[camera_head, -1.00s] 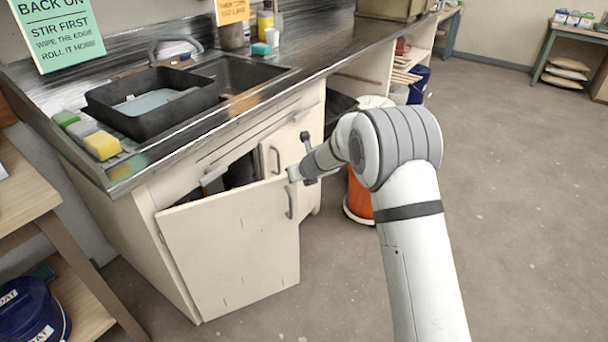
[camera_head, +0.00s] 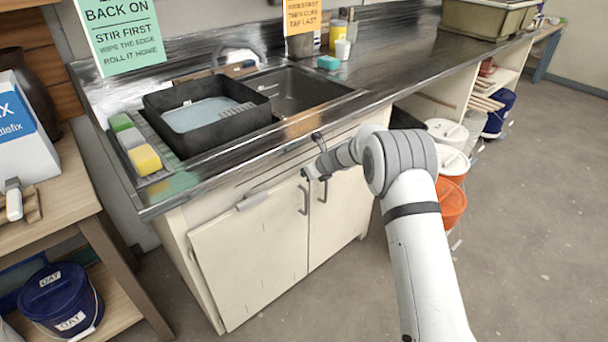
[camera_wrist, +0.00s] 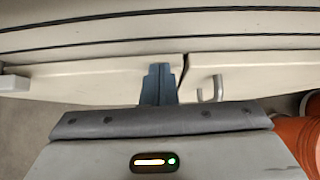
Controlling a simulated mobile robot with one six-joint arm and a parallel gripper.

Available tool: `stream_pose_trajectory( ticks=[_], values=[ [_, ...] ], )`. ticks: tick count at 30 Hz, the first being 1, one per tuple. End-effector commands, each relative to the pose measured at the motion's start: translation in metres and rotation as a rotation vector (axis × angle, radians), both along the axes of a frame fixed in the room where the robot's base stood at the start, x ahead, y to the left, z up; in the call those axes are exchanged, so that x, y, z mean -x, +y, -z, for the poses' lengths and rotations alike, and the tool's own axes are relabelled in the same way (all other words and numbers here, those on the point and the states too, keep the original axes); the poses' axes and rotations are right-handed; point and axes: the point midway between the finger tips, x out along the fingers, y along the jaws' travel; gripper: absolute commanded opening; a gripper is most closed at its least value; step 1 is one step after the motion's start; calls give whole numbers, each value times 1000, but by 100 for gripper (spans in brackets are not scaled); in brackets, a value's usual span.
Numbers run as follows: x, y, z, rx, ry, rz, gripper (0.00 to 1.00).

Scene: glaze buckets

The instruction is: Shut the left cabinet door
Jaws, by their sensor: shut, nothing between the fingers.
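The left cabinet door (camera_head: 250,252) is a cream panel under the sink. It now lies flush, or almost flush, with the cabinet front; a tiny remaining gap cannot be ruled out. Its grey handle (camera_head: 303,199) is near its right edge. My gripper (camera_head: 306,174) is at the top right corner of this door, shut and empty. In the wrist view my closed fingers (camera_wrist: 158,84) point at the left door (camera_wrist: 100,88), just left of the dark seam between the doors. The fingers look close to or touching the panel; contact is unclear.
The right cabinet door (camera_head: 340,215) is shut, with its handle (camera_head: 323,190) near the seam. The counter edge (camera_head: 240,188) overhangs above my gripper. Orange buckets (camera_head: 450,203) stand right of the cabinet. A wooden shelf (camera_head: 60,205) is at left. The floor in front is clear.

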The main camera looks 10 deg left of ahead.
Motion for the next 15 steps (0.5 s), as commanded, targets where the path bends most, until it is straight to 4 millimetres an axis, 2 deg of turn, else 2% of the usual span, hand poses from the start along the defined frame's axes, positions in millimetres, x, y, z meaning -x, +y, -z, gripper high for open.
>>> stream_pose_trajectory(
  ticks=[3,15],
  values=[
    [-3,-4,1,0,-2,5,0],
    [2,1,4,1,3,-5,0]
  ],
)
